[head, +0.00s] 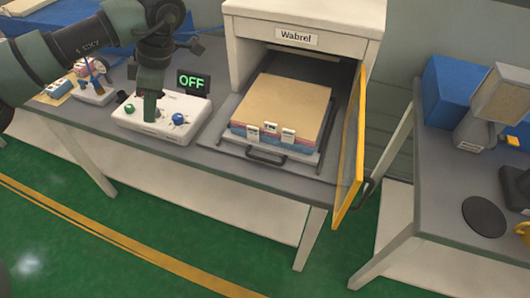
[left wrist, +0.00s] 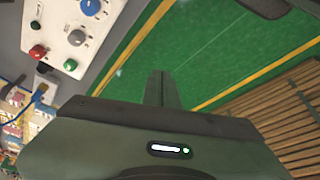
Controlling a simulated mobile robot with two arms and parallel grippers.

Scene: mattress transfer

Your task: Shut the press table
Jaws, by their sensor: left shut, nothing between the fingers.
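The press labelled "Wabrel" (head: 298,37) has an open front. Its press table (head: 240,150) is a flat tray with a dark handle (head: 266,156), drawn out in front of the opening. A layered mattress piece (head: 287,105) with a tan top and small white tags lies on it. The yellow-framed door (head: 350,160) stands open on the right. My left gripper (head: 150,116) is shut and empty, pointing down over the white control box (head: 172,128), left of the press table. In the left wrist view its fingers (left wrist: 162,90) are together. My right gripper is not seen.
The display (head: 193,82) reads "OFF". The control box carries a blue knob (head: 178,118) and a green button (head: 129,108). A second table on the right holds a blue box (head: 447,90) and a black disc (head: 484,216). Green floor lies in front.

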